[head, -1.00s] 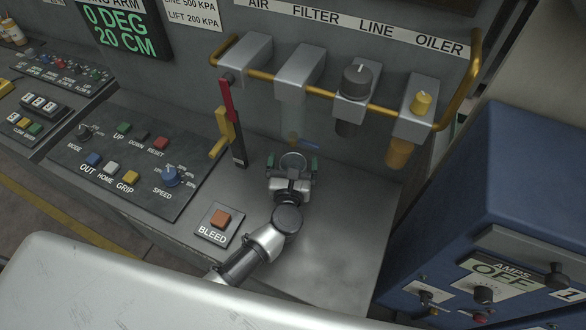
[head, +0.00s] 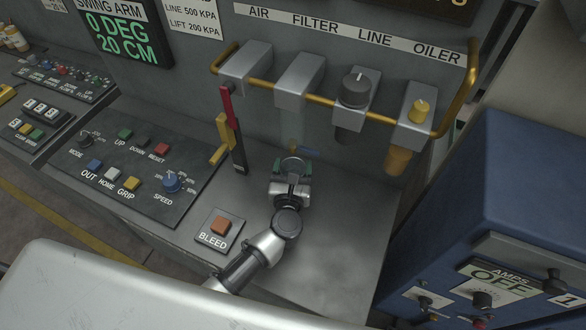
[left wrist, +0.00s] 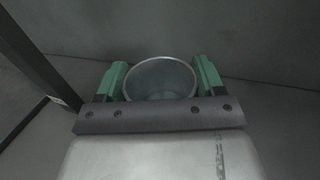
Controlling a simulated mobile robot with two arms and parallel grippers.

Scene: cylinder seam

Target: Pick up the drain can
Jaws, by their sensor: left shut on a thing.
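The drain can is a small grey, round, open-topped can. It shows from above in the left wrist view (left wrist: 160,80), upright and empty as far as I can see. In the head view its rim (head: 293,164) shows just beyond my left gripper (head: 292,170), near the back wall below the filter. In the left wrist view my left gripper (left wrist: 161,78) has one green pad on each side of the can and is shut on it. Whether the can's base touches the counter is hidden. My right gripper is not in view.
Filter housings (head: 300,80) and a yellow rail hang above. The counter (head: 345,225) to the right is clear.

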